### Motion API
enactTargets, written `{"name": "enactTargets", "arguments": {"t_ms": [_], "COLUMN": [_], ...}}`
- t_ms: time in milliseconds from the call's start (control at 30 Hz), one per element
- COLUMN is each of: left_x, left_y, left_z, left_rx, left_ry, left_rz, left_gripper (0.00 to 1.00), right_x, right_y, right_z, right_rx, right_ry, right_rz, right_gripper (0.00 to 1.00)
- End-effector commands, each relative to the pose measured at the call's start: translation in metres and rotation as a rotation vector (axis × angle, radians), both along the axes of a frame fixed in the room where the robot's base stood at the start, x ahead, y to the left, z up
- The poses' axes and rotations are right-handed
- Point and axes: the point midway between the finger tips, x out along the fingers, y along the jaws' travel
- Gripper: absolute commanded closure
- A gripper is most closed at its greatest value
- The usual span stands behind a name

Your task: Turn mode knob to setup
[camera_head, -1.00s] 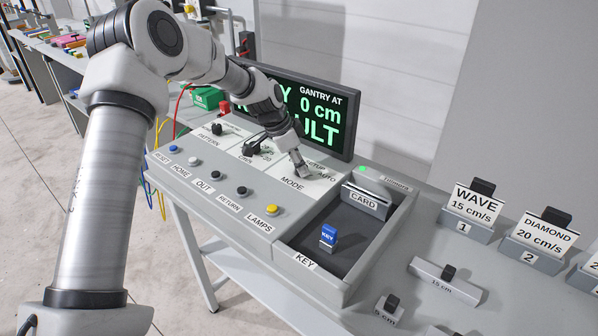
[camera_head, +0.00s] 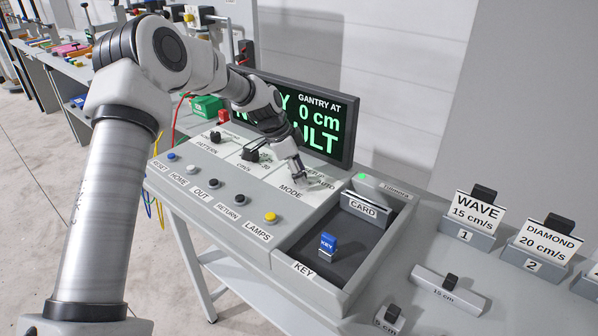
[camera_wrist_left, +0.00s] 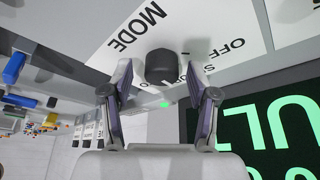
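The mode knob (camera_wrist_left: 162,67) is a dark round knob on a white panel marked MODE, with OFF and partly hidden labels around it in the left wrist view. My left gripper (camera_wrist_left: 158,66) is open, with one finger on each side of the knob; contact cannot be told. In the head view my left gripper (camera_head: 301,176) points down at the MODE label plate (camera_head: 292,191) and hides the knob. The AUTO label shows just right of the fingers; the setup label is mostly covered. The knob's pointer direction cannot be made out. My right gripper is out of view.
A display (camera_head: 318,120) with green text stands behind the console. Two black knobs (camera_head: 250,154) (camera_head: 216,137) sit left of the gripper. Several push buttons (camera_head: 270,216) line the front. A tray at right holds a blue key (camera_head: 327,242) and a card (camera_head: 364,204).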

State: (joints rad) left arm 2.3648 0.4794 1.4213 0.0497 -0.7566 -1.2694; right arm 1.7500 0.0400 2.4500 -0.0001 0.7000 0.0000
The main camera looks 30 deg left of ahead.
Motion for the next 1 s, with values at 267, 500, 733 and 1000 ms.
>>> {"name": "enactTargets", "arguments": {"t_ms": [267,500,733,1000], "left_x": [0.0,-0.011,-0.023,-0.027], "left_y": [0.002,0.016,0.031,0.034], "left_z": [0.006,0.053,0.1,0.111], "left_rx": [0.001,0.001,0.001,0.001], "left_ry": [-0.006,-0.008,-0.005,-0.001], "left_rz": [0.001,0.002,0.0,-0.001], "left_gripper": [0.41,0.41,0.41,0.41], "right_x": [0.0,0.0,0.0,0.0], "right_y": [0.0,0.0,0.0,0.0], "right_z": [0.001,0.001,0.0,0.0], "right_rx": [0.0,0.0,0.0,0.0], "right_ry": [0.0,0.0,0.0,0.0], "right_rz": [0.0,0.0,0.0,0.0], "right_gripper": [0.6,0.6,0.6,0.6]}}
